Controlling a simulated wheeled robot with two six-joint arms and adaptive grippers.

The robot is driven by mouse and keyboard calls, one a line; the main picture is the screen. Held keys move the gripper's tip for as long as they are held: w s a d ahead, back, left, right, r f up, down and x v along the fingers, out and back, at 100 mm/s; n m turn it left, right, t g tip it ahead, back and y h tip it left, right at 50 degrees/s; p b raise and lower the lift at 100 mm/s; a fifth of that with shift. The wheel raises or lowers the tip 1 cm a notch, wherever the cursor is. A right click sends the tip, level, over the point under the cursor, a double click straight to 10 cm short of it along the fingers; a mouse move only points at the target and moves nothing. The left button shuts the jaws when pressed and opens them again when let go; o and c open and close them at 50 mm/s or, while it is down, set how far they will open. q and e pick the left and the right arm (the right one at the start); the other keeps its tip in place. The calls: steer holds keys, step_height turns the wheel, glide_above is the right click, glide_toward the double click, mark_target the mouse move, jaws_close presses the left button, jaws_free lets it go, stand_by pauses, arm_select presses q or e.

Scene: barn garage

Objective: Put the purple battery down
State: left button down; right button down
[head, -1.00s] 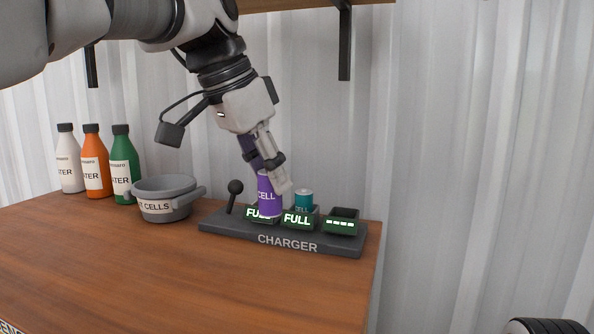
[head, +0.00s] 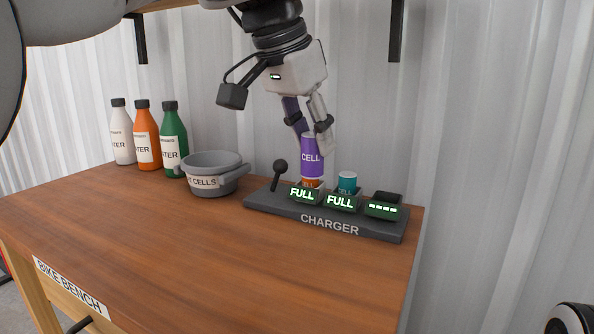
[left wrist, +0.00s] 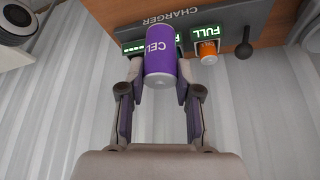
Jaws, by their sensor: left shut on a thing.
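My left gripper (head: 318,128) is shut on the purple battery (head: 312,158) and holds it upright. In the head view it appears just above and in front of or over the charger's left slot, where an orange battery (head: 309,183) sits. A teal battery (head: 347,182) stands in the middle slot. The right slot (head: 384,204) shows green bars and no battery. The charger (head: 268,197) is a dark base with a lever. In the left wrist view the purple battery (left wrist: 161,62) hides the middle slot, and the orange battery (left wrist: 207,54) is beside it. My right gripper is out of view.
A grey pot labelled for cells (head: 212,185) stands left of the charger. White, orange and green bottles (head: 146,140) stand farther left. The front of the wooden bench (head: 190,250) is clear. A corrugated wall is behind, with a shelf above.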

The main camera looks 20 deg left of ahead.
arm_select(q)
steer(key=w+a+f+n+y+p, duration=0.1)
steer(key=a+f+n+y+p, duration=0.15)
steer(key=a+n, duration=0.6)
steer(key=w+a+f+n+y+p, duration=0.1)
steer(key=a+f+n+y+p, duration=0.2)
steer(key=a, duration=1)
steer(key=s+a+r+p, duration=0.1)
steer(key=s+a+p, duration=0.1)
steer(key=a+p, duration=0.6)
steer(key=h+p, duration=0.1)
steer(key=p, duration=0.2)
glide_toward(211, 153)
steer(key=s+d, duration=0.1)
steer(key=shift+m, duration=0.45)
steer(key=f, duration=0.2)
steer(key=f+b, duration=0.1)
steer(key=f, duration=0.4)
steer(key=shift+s+b, duration=0.3)
steer(key=shift+s, duration=0.05)
steer(key=shift+w+f, duration=0.35)
steer(key=shift+d, duration=0.1)
